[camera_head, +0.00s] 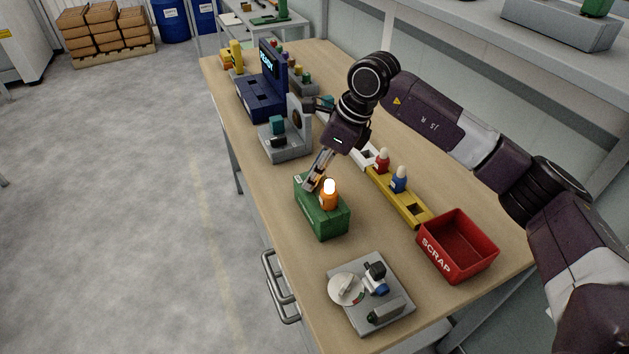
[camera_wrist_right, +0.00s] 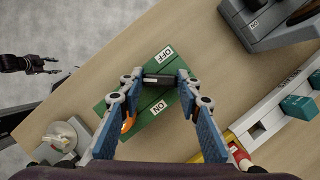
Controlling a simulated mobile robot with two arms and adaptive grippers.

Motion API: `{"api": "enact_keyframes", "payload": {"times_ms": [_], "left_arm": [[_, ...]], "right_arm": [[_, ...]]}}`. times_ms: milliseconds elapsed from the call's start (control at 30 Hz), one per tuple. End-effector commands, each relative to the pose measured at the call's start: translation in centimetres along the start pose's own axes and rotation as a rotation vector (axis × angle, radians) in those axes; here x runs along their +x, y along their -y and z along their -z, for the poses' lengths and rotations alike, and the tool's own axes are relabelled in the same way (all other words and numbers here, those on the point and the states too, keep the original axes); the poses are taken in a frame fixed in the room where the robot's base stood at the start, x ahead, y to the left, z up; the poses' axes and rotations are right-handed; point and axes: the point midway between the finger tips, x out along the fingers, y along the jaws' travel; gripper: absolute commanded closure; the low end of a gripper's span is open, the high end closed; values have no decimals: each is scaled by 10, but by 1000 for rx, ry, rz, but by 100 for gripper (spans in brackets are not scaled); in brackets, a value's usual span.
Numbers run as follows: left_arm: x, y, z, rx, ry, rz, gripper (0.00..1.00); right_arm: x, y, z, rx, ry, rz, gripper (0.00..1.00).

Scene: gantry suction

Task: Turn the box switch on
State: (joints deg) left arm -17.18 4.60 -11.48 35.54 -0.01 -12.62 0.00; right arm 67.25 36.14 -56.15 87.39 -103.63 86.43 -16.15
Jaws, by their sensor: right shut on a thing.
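The green box switch (camera_head: 322,216) stands on the wooden bench. An orange lamp (camera_head: 329,198) with a bright white top is on it. My right gripper (camera_head: 312,187) is down at the box top, beside the lamp. In the wrist view, the box (camera_wrist_right: 146,118) has an OFF label and an ON label. A dark switch handle (camera_wrist_right: 160,80) lies between the labels, and my right gripper (camera_wrist_right: 160,78) is shut on it. A dark gripper, apparently my left one (camera_wrist_right: 42,64), shows at the left edge of the wrist view, away from the box; its fingers are unclear.
A red SCRAP bin (camera_head: 457,247) and a yellow rack (camera_head: 413,208) with red and blue figures stand right of the box. A grey plate (camera_head: 350,316) with a dial is in front. A grey fixture (camera_head: 288,146) stands behind. Bare bench surrounds the box.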

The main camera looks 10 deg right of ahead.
Motion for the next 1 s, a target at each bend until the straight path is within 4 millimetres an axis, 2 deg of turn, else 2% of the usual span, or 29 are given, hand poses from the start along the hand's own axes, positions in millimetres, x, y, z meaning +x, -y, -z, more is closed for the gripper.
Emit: {"api": "enact_keyframes", "payload": {"times_ms": [100,400,933,967,1000], "left_arm": [[9,0,-1,0,0,0,60],[16,0,-1,1,0,0,60],[17,0,-2,0,0,0,60],[17,0,-2,0,0,0,60],[17,0,-2,0,0,0,60]], "right_arm": [[1,1,0,-65,2,-25,93],[0,2,0,-166,1,-67,93],[-1,2,0,-186,0,-75,93],[-1,2,0,-186,0,-75,66],[-1,2,0,-186,0,-75,62]]}}
